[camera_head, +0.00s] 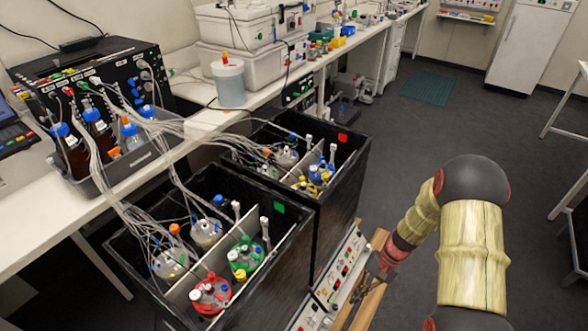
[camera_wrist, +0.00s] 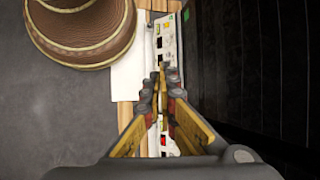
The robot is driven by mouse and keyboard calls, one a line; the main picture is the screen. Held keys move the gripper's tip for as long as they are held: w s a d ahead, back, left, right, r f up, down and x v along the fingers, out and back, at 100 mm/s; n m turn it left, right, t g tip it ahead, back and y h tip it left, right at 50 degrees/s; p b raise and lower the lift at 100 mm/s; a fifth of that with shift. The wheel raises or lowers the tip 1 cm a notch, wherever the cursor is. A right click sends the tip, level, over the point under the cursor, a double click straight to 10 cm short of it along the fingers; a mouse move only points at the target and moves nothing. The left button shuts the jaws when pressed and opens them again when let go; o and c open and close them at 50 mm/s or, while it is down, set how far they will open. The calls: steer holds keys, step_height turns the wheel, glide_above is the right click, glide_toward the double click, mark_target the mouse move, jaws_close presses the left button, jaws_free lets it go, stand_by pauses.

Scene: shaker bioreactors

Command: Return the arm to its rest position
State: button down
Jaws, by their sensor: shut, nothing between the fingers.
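My arm reaches down at the right of the head view. My gripper (camera_head: 374,272) is beside the shaker bioreactors' white control panel (camera_head: 343,268), low on their right side. In the wrist view my gripper (camera_wrist: 162,76) has its yellow fingers drawn together with nothing between them. The panel (camera_wrist: 168,48) lies beyond and partly behind the fingertips there. I cannot tell whether the fingertips touch it. The near black shaker box (camera_head: 290,262) and the far black shaker box (camera_head: 345,178) hold several capped flasks with tubes.
A dark box wall (camera_wrist: 240,75) stands close on the right of the wrist view. A long white bench (camera_head: 190,140) carries a black controller (camera_head: 100,75) and a bottle tray (camera_head: 130,165). Open grey floor (camera_head: 420,130) lies behind the arm, with a table frame (camera_head: 568,95) at far right.

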steer(key=s+r+n+t+h, duration=0.1)
steer(key=s+r, duration=0.4)
steer(key=r, duration=0.9)
steer(key=s+a+r+n+t+h, duration=0.1)
steer(key=s+r+t, duration=0.4)
steer(key=r, duration=0.9)
steer(key=s+r+n+t+h, duration=0.2)
steer(key=s+r, duration=0.4)
steer(key=r, duration=0.8)
steer(key=shift+s+a+n+t+h, duration=0.2)
steer(key=shift+a+n+t+h, duration=0.15)
steer(key=shift+n+h, duration=0.4)
steer(key=c, duration=2.5)
jaws_free()
steer(key=shift+r, duration=0.1)
steer(key=o, duration=0.5)
steer(key=shift+a, duration=0.1)
